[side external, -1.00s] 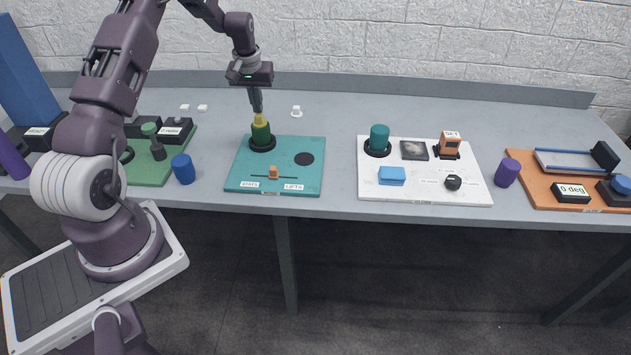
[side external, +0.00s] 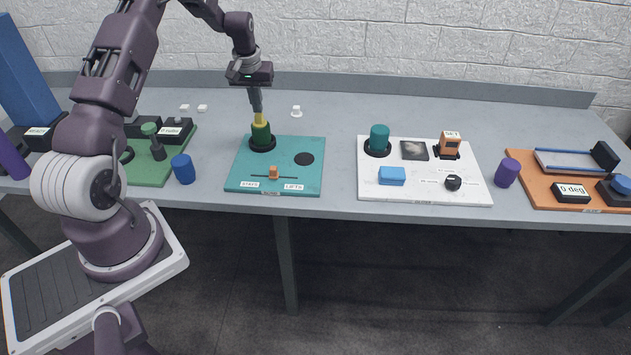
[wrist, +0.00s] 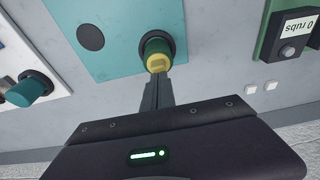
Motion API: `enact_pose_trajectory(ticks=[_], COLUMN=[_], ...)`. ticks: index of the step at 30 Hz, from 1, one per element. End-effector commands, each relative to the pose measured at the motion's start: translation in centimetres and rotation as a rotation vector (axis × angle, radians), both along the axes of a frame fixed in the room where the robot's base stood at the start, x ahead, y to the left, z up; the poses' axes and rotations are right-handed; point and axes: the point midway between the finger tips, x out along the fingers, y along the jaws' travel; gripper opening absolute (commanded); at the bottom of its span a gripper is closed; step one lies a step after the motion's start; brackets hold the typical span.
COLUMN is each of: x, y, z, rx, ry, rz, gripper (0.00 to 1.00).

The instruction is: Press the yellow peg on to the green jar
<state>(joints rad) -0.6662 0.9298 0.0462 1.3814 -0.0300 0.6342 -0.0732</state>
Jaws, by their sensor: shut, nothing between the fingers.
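The green jar (side external: 261,137) stands upright on a black round base at the back left of the teal board (side external: 240,172). The yellow peg (side external: 260,119) sits on top of the jar, upright and in line with it. My gripper (side external: 257,111) is shut and empty, pointing down, with its fingertips at the top of the peg. In the wrist view the yellow peg (wrist: 157,62) shows at the shut fingertips (wrist: 156,78), with the green jar (wrist: 155,44) behind it. I cannot tell how deep the peg sits.
The teal board also has a black disc (side external: 304,159) and an orange slider (side external: 273,172). A blue cylinder (side external: 183,169) stands to the left. A white board (side external: 420,187) with a teal cylinder (side external: 379,138) lies to the right. Bare table lies between the boards.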

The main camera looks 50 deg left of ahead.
Motion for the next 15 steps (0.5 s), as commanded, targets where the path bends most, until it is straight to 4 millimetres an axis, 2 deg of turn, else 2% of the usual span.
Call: enact_pose_trajectory(ticks=[15], x=[0.1], y=[0.0], z=[4.2], rx=[0.003], ry=[-0.003], rz=[-0.001], gripper=[0.00])
